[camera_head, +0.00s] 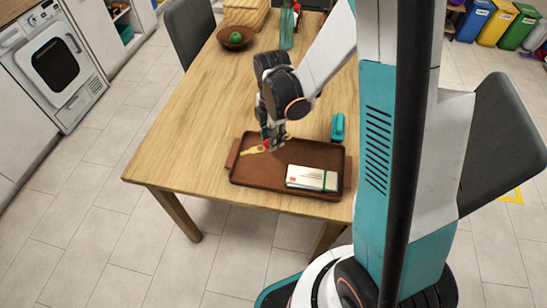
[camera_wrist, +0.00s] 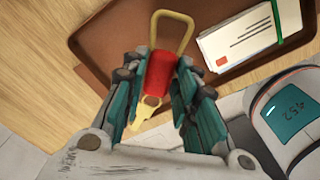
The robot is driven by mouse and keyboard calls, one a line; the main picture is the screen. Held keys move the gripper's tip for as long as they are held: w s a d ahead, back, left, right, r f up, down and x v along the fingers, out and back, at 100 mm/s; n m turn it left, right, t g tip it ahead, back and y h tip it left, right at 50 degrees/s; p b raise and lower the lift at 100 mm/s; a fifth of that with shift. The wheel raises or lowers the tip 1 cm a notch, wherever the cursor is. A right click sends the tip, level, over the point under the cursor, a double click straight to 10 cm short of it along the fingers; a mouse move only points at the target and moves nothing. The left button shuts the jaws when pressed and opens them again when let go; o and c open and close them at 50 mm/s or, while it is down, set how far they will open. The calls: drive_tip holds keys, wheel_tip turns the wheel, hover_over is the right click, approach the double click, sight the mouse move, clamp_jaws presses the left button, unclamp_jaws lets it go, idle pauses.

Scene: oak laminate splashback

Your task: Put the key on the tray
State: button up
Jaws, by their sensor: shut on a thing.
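The key (camera_head: 253,150) is yellow with a red middle part. In the wrist view the key (camera_wrist: 157,78) shows its yellow loop at the top and its yellow tip lower down. My gripper (camera_head: 274,143) is shut on the red part, and its fingers (camera_wrist: 160,85) lie on both sides of it. The brown tray (camera_head: 260,176) lies on the table near its front edge. My gripper and the key are over the tray's back left part. The tray (camera_wrist: 108,35) also shows behind the key in the wrist view. I cannot tell whether the key touches the tray.
A bundle of white envelopes (camera_head: 312,178) with a green band lies in the tray's front right. A brown bowl (camera_head: 236,42) with a green fruit stands farther back. The table's left part is clear.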

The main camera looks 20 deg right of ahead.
sight(273, 160)
drive_tip(key=shift+f+b, duration=1.3)
drive_tip(key=shift+f, duration=3.1)
drive_tip(key=shift+f, duration=0.2)
drive_tip(key=o, duration=1)
drive_tip(key=shift+o, duration=0.2)
drive_tip(key=shift+r, duration=0.15)
